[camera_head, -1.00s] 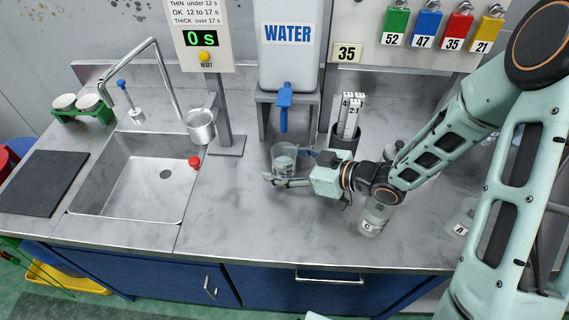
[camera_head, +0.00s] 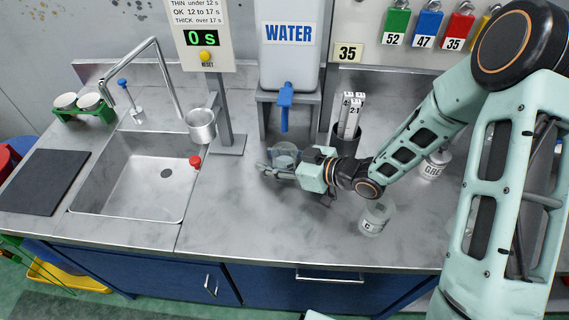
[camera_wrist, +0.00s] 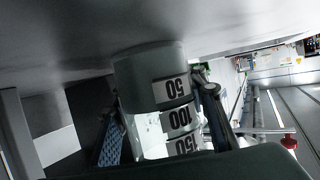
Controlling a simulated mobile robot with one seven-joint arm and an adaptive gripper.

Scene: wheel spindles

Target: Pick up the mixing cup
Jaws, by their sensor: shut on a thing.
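The mixing cup (camera_head: 284,153) is a clear cup in front of the water dispenser, below and slightly left of its blue tap. In the wrist view the cup (camera_wrist: 150,72) fills the middle, with labels reading 50, 100 and 150 that appear upside down. My gripper (camera_head: 277,168) reaches in from the right, with its fingers on either side of the cup and shut on it. In the wrist view the fingers (camera_wrist: 160,125) flank the cup. The fingers cover part of the cup in the head view, and I cannot tell whether its base touches the counter.
The water dispenser (camera_head: 289,60) with blue tap (camera_head: 285,105) stands behind the cup. A dark holder (camera_head: 346,140) with measuring strips is behind my gripper. A clear jar labelled C (camera_head: 375,218) stands front right.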

